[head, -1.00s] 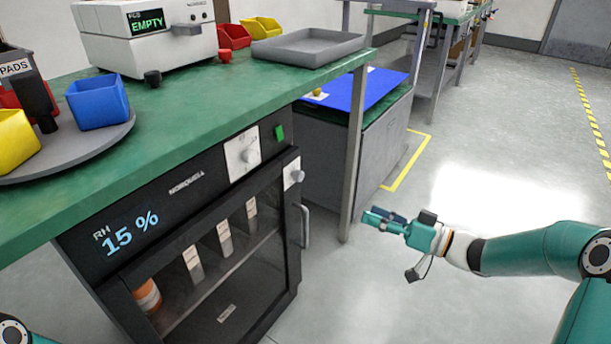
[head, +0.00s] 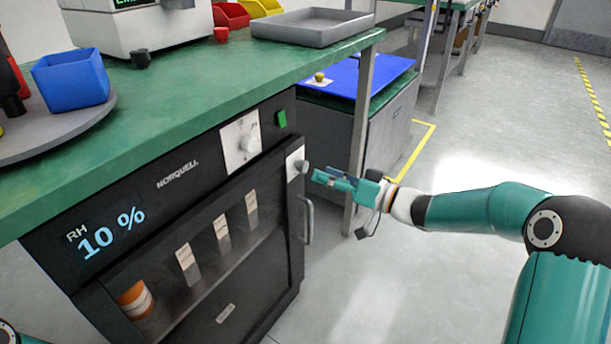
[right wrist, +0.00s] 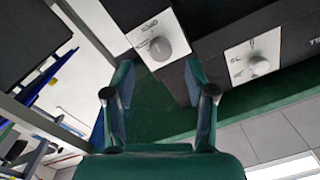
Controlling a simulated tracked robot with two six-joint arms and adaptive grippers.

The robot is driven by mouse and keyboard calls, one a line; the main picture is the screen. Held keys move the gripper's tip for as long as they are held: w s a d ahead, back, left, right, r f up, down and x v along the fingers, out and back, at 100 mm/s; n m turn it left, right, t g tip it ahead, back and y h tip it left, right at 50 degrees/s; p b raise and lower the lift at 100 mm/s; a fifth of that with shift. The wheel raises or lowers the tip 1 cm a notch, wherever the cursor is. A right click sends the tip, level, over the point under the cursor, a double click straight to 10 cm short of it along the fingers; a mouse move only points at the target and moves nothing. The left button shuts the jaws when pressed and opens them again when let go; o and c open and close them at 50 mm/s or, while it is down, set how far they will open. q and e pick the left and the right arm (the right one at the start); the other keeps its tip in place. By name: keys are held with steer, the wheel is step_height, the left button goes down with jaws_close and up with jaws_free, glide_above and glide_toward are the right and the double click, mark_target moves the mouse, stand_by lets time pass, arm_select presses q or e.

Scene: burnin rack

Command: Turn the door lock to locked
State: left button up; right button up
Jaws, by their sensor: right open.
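The door lock (head: 301,166) is a grey knob on a white plate at the upper right corner of the dark cabinet's glass door (head: 215,245). In the right wrist view the lock knob (right wrist: 160,48) shows round, ahead of and between the fingertips, on a plate with small markings. I cannot read which mark it points to. My right gripper (head: 316,176) is open and empty, just to the right of the knob and apart from it. Both fingers also show in the right wrist view (right wrist: 160,95). My left gripper is not in view.
A second knob (head: 250,144) on a white plate sits on the cabinet front, left of the lock. The display (head: 108,228) reads RH 10 %. A door handle (head: 307,220) is below the lock. The green bench top (head: 190,105) overhangs above, and a bench leg (head: 359,135) stands behind my gripper.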

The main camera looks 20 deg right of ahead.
mark_target(306, 168)
steer(key=shift+b+x, duration=0.6)
steer(key=shift+x, duration=2.1)
jaws_close()
steer(key=shift+a, duration=0.25)
steer(key=shift+d, duration=0.2)
